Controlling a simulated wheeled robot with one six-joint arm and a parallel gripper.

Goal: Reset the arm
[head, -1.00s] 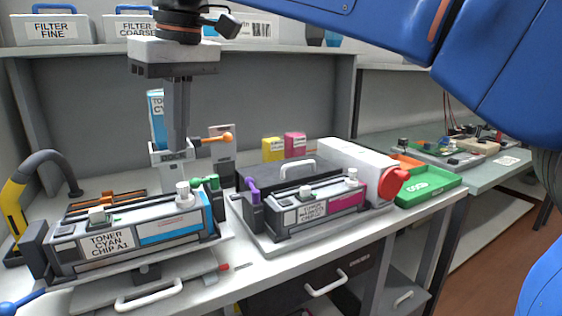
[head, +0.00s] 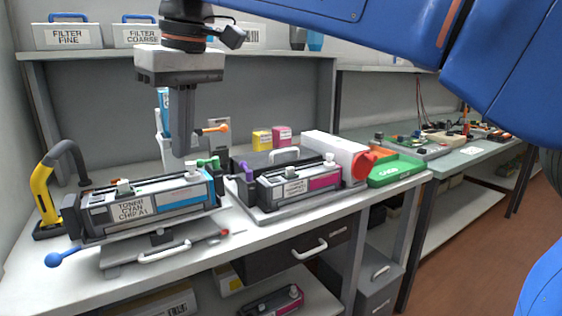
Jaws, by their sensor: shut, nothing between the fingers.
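My gripper (head: 180,152) hangs pointing down from the blue arm (head: 340,18) at the upper left of the head view. Its fingers are shut with nothing between them. The fingertips appear just above and behind the toner cyan cartridge (head: 125,209), apart from it as far as I can tell. That cartridge rests in a stand on the bench. The magenta cartridge (head: 298,187) sits on a grey tray (head: 262,216) to the right of the gripper.
A yellow and black hand tool (head: 42,190) stands at the left. A white unit with a red cap (head: 335,155) and a green tray (head: 396,172) are at the right. Filter cases (head: 67,37) line the shelf above. Red flooring (head: 470,265) is open at the right.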

